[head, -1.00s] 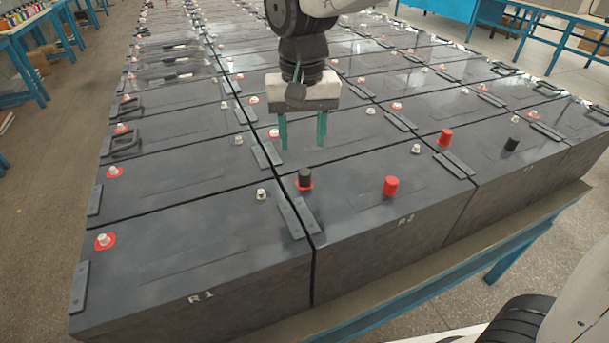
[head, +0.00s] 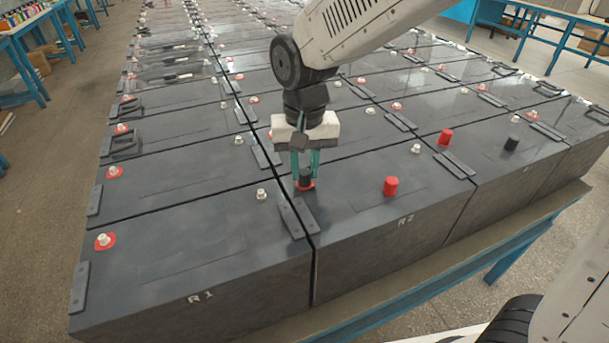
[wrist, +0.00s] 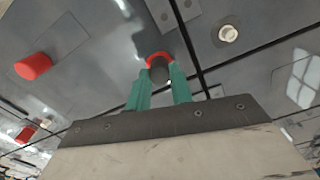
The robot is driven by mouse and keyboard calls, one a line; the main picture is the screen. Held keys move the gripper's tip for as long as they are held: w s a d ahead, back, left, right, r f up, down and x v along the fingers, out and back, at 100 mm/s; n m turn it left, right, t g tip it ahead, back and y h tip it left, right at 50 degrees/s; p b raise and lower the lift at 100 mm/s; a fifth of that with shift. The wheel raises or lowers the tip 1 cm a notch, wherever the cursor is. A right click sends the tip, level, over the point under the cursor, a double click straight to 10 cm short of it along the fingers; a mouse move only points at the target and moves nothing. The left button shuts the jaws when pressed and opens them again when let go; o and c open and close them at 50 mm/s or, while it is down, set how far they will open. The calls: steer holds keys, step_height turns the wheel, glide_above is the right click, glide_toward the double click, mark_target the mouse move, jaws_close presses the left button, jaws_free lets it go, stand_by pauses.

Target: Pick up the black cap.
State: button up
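The fingers appear shut on the cap, with no clear gap. In the wrist view the cap (wrist: 160,72) sits between the fingertips, and the red ring shows around its far side. Part of the cap is hidden by the fingers. A second black cap (head: 512,144) stands on the battery to the right.
A red cap (head: 391,186) stands right of my gripper on R2, and another red cap (head: 446,137) stands farther right. A bare white terminal (head: 261,194) and dark connector plates (head: 297,218) lie close on the left. Battery rows fill the bench.

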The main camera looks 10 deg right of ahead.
mark_target(306, 174)
stand_by(0.4)
steer(key=shift+r, duration=0.6)
steer(key=shift+s+r, duration=0.25)
steer(key=shift+r, duration=0.4)
steer(key=shift+s+r, duration=0.2)
steer(key=shift+r, duration=0.4)
steer(key=s+d, duration=0.1)
steer(key=s, duration=0.4)
steer(key=s+d+r, duration=0.1)
steer(key=s, duration=0.4)
steer(key=s+d, duration=0.1)
steer(key=s, duration=0.3)
steer(key=shift+s+d+r, duration=0.1)
steer(key=shift+s+r, duration=0.05)
steer(key=shift+s, duration=0.25)
steer(key=shift+r, duration=0.65)
steer(key=shift+r, duration=2.45)
